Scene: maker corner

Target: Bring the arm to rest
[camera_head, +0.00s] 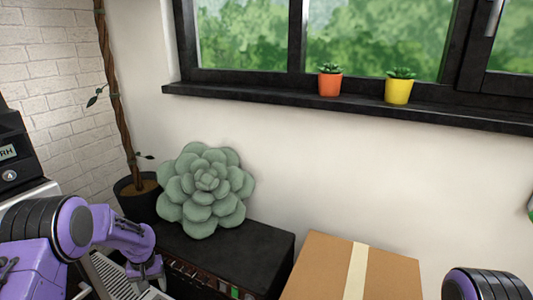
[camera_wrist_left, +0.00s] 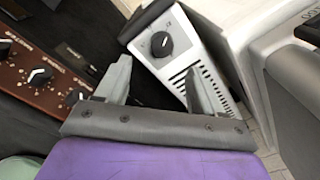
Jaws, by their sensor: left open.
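My left arm comes in from the left in the head view, purple with dark joint rings. My left gripper (camera_head: 147,272) hangs low beside a black box, over a pale slatted surface; its fingertips are hard to make out there. In the left wrist view the two grey fingers (camera_wrist_left: 157,78) stand apart with nothing held between them. Beyond them is a white device with a black knob (camera_wrist_left: 161,44) and dark vent slots. Part of my right arm shows at the bottom right of the head view; its gripper is out of the picture.
A green succulent-shaped cushion (camera_head: 205,190) sits on the black box (camera_head: 262,245). A cardboard box (camera_head: 320,268) stands right of it. A potted plant (camera_head: 135,195) stands behind. Orange (camera_head: 330,84) and yellow (camera_head: 398,92) pots are on the windowsill. A brown knobbed panel (camera_wrist_left: 22,78) is near the gripper.

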